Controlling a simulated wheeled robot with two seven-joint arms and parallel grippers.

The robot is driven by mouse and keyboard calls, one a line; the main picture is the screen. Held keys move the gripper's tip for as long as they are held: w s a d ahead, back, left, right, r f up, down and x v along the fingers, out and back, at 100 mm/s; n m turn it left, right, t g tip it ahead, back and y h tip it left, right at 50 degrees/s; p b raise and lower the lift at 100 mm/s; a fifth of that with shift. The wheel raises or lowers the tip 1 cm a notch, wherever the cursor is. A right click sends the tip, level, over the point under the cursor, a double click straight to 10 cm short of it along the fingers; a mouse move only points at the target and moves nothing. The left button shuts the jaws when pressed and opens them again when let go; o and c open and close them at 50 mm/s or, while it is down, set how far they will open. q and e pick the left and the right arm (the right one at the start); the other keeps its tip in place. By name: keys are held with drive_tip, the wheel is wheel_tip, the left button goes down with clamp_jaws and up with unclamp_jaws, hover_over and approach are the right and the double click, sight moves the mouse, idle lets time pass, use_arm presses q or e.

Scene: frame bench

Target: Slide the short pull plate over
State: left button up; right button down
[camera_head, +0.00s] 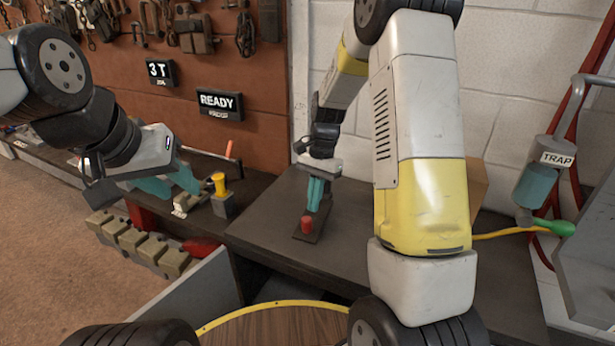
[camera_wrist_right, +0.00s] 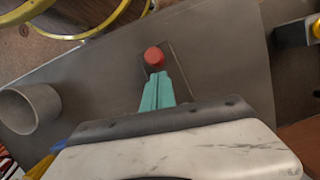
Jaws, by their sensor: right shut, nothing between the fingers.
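The short pull plate (camera_head: 317,230) is a narrow dark plate lying flat on the dark bench, with a red knob (camera_head: 306,225) at its near end. It also shows in the right wrist view (camera_wrist_right: 147,72), with the red knob (camera_wrist_right: 154,56) upright on it. My right gripper (camera_head: 312,209) points down over the plate, its teal fingers (camera_wrist_right: 158,76) together and empty, just beyond the knob. I cannot tell whether the fingertips touch the knob or plate. My left gripper (camera_head: 171,188) hangs at the left, its teal fingers apart and empty, away from the plate.
A yellow-topped post on a grey block (camera_head: 221,198) stands left of the plate. A READY sign (camera_head: 220,104) hangs on the brown board. A TRAP canister (camera_head: 536,184) is at the right. A grey cylinder (camera_wrist_right: 30,108) stands on the bench. Bench around the plate is clear.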

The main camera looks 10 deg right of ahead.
drive_tip(key=shift+x, duration=1)
drive_tip(key=s+a, duration=0.3)
drive_tip(key=s, duration=0.1)
drive_tip(key=shift+a, duration=0.35)
drive_tip(key=v, duration=1)
wheel_tip(320, 180, up, 9)
drive_tip(key=n+t, duration=0.4)
hover_over(302, 238)
drive_tip(key=s+d, duration=0.3)
drive_tip(key=s, duration=0.1)
drive_tip(key=s+d+r+n+t, duration=0.1)
drive_tip(key=s+r+n+t, duration=0.3)
drive_tip(key=s, duration=0.5)
drive_tip(key=shift+s+d+r+n, duration=0.25)
drive_tip(key=shift+d+n, duration=0.15)
drive_tip(key=shift+n, duration=0.1)
